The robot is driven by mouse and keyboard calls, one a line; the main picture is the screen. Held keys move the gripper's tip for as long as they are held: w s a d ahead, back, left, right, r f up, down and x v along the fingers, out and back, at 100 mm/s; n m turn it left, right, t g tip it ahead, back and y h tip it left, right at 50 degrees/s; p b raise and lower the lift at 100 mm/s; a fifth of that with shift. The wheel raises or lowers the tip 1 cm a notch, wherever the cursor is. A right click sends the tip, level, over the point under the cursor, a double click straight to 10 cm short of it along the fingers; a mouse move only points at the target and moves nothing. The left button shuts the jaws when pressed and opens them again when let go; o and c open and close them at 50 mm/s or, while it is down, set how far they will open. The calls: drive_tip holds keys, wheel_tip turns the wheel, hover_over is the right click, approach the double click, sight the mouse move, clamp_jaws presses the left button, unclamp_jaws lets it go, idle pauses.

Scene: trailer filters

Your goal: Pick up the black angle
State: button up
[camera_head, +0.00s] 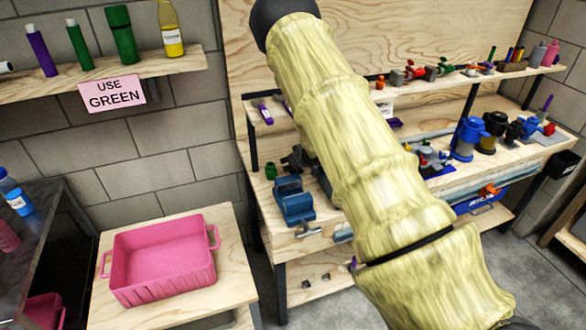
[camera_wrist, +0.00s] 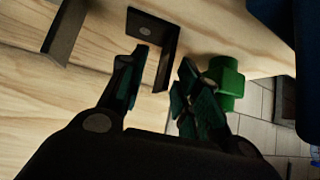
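The black angle (camera_wrist: 164,58) shows in the wrist view as a dark L-shaped bracket with a round hole in its upper plate. It is on a pale wooden surface. My gripper (camera_wrist: 157,72) is open, with one finger on each side of the angle's lower flange. Gaps show between the fingers and the flange; I cannot tell whether either finger touches it. In the head view my sleeved arm crosses the middle and hides much of the bench. I cannot make out the black angle there.
A green part (camera_wrist: 228,82) stands close beside the right finger. Another dark bracket-like piece (camera_wrist: 65,32) lies at the upper left. In the head view, a blue vise (camera_head: 292,203) is on the bench, and a pink bin (camera_head: 163,256) stands on a wooden table.

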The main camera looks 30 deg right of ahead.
drive_tip(key=shift+c, duration=0.5)
clamp_jaws()
drive_tip(key=shift+r, duration=0.15)
